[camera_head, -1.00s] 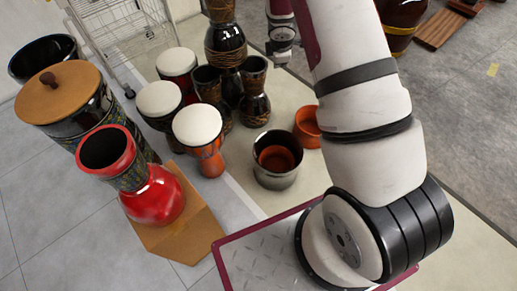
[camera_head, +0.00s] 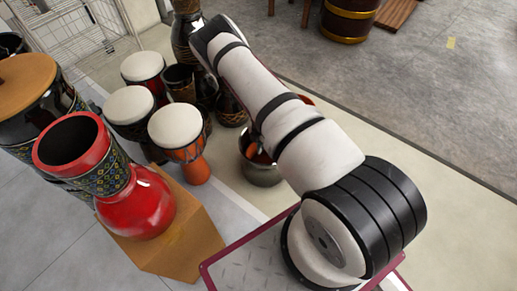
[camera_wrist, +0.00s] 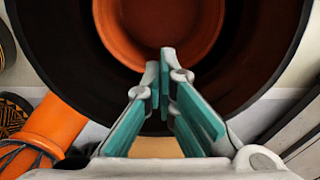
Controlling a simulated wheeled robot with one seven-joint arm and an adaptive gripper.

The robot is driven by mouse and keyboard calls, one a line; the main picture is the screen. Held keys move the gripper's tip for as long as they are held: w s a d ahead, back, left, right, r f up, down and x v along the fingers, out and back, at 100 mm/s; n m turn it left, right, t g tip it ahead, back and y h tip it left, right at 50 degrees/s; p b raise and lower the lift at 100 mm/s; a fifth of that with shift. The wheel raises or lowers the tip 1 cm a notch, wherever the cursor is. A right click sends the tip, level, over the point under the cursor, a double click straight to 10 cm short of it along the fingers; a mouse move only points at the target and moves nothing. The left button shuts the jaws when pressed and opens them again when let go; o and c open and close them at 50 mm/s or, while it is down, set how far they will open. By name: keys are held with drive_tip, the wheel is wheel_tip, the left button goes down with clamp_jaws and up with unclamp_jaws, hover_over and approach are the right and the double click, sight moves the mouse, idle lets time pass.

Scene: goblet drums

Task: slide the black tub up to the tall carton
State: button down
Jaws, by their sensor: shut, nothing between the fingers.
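The black tub (camera_head: 262,176) stands on the pale floor strip in the head view, partly hidden behind my arm. A smaller orange pot (camera_wrist: 160,25) sits inside it. In the wrist view the tub (camera_wrist: 52,50) fills the upper part, its dark wall curving around the orange pot. My gripper (camera_wrist: 165,78) is shut and empty, with its fingertips over the tub's near side; I cannot tell whether they touch it. The gripper is hidden behind my arm in the head view. The carton (camera_head: 172,252) is a brown cardboard box under a red drum, left of the tub.
The red drum (camera_head: 140,205) stands on the carton. An orange drum with a white head (camera_head: 185,150) stands between the carton and the tub. Several other drums crowd the left and back, near a wire cart (camera_head: 75,25).

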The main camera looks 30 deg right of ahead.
drive_tip(key=shift+s+a+f+b, duration=0.25)
drive_tip(key=shift+a+f+b, duration=0.4)
drive_tip(key=shift+f, duration=0.45)
drive_tip(key=shift+s+a+f+b, duration=0.2)
drive_tip(key=shift+a+f+b, duration=0.45)
drive_tip(key=shift+f, duration=0.45)
drive_tip(key=shift+s+a+f+b, duration=0.25)
drive_tip(key=shift+a+f+b, duration=0.35)
drive_tip(key=shift+f, duration=0.5)
